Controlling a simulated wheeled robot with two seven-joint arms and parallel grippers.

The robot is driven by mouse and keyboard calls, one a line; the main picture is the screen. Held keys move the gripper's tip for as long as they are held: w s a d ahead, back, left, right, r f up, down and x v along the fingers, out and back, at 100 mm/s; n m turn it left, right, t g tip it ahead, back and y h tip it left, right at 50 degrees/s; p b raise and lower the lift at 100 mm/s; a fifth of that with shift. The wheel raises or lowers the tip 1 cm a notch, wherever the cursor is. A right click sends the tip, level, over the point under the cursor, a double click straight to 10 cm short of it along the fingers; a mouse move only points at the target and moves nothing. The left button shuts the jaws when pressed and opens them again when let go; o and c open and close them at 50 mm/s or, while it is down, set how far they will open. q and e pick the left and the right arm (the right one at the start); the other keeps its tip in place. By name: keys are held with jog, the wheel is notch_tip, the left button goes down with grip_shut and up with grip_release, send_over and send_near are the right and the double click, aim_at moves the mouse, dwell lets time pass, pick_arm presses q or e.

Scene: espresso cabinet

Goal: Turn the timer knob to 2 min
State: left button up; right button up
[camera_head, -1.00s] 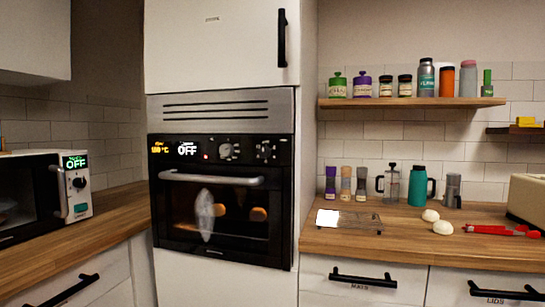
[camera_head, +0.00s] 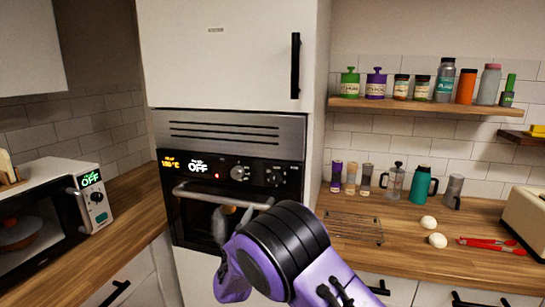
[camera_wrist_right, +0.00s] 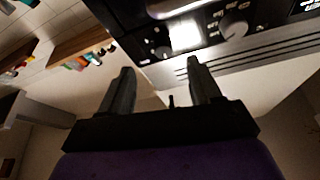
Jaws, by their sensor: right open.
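The built-in oven's black control panel (camera_head: 222,172) shows an orange temperature reading and a white OFF. It has a left knob (camera_head: 240,173) and a right knob (camera_head: 275,178); their small markings are unreadable. In the right wrist view the panel is upside down, with the left knob (camera_wrist_right: 234,28) and right knob (camera_wrist_right: 162,51) both visible. My right gripper (camera_head: 224,228), on a purple arm, is in front of the oven door, below the panel. In the right wrist view its fingers (camera_wrist_right: 160,70) are apart and empty, touching neither knob. My left gripper is out of view.
The oven handle (camera_head: 222,195) juts out below the panel. A microwave (camera_head: 66,205) with a green OFF display and its own knob (camera_head: 95,196) stands left. The right counter (camera_head: 400,230) holds a wire rack, bottles, white balls and red tongs.

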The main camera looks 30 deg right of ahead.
aim_at(274, 182)
jog(key=p+x, duration=0.1)
jog(key=x, duration=0.2)
jog(key=r+p+x, duration=0.1)
jog(key=p+x, duration=0.1)
jog(key=x, duration=0.2)
jog(key=p+x, duration=0.1)
jog(key=x, duration=0.2)
jog(key=shift+s+r, duration=0.1)
jog(key=shift+r, duration=0.4)
jog(key=shift+w+d+r, duration=0.1)
jog(key=shift+w+d, duration=0.15)
jog(key=c, duration=1)
jog(key=shift+m, duration=0.3)
jog(key=shift+c, duration=0.2)
